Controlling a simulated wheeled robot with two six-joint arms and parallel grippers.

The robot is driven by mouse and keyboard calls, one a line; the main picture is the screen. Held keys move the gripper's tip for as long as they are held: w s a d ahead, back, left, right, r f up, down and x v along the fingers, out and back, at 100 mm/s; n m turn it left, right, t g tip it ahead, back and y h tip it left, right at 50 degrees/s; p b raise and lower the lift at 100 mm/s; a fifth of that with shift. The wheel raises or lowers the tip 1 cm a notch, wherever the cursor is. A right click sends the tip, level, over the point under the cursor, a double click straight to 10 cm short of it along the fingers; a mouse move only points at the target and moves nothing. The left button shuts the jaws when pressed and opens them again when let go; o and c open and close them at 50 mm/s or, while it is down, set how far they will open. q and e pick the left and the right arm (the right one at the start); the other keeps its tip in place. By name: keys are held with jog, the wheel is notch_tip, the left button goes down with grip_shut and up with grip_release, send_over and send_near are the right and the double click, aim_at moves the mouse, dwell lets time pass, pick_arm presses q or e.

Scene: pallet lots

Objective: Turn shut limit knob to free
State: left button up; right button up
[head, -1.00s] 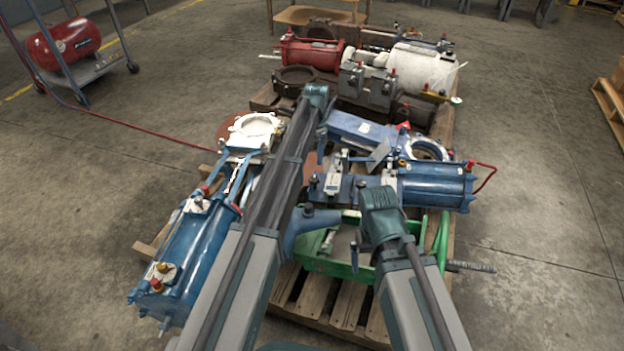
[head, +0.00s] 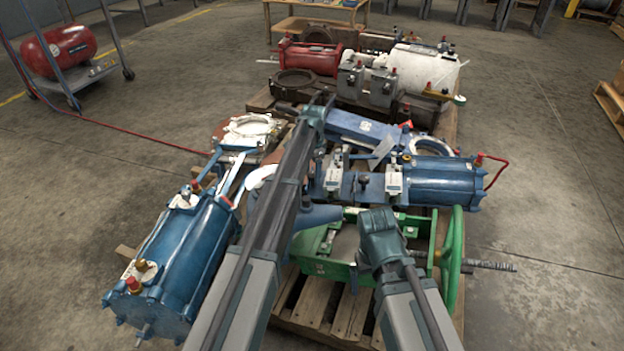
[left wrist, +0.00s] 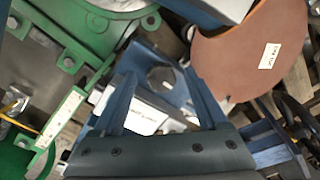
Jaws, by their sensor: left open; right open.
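I cannot make out with certainty which part is the limit knob or how it is set. A small black knob (head: 363,181) stands on the blue valve assembly between two pale boxes (head: 333,178) and (head: 394,180). My left gripper (left wrist: 162,108) is open and empty in the left wrist view. A pale labelled box (left wrist: 143,117) and blue metal lie beyond its fingers; I cannot tell whether they touch.
A large blue cylinder (head: 185,255) lies at the left, and a blue actuator (head: 445,180) at the right. A green handwheel (head: 452,262) stands at the pallet's right edge. A brown disc (left wrist: 250,55) shows beside my left gripper. Open floor lies on both sides.

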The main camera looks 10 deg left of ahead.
aim_at(313, 174)
pick_arm(q)
jog(key=shift+f, duration=0.1)
grip_shut()
jog(key=shift+n, duration=1.6)
grip_release()
notch_tip(313, 174, up, 14)
jog(key=p, duration=1.4)
jog(key=shift+d, duration=0.2)
jog(key=shift+f, duration=0.1)
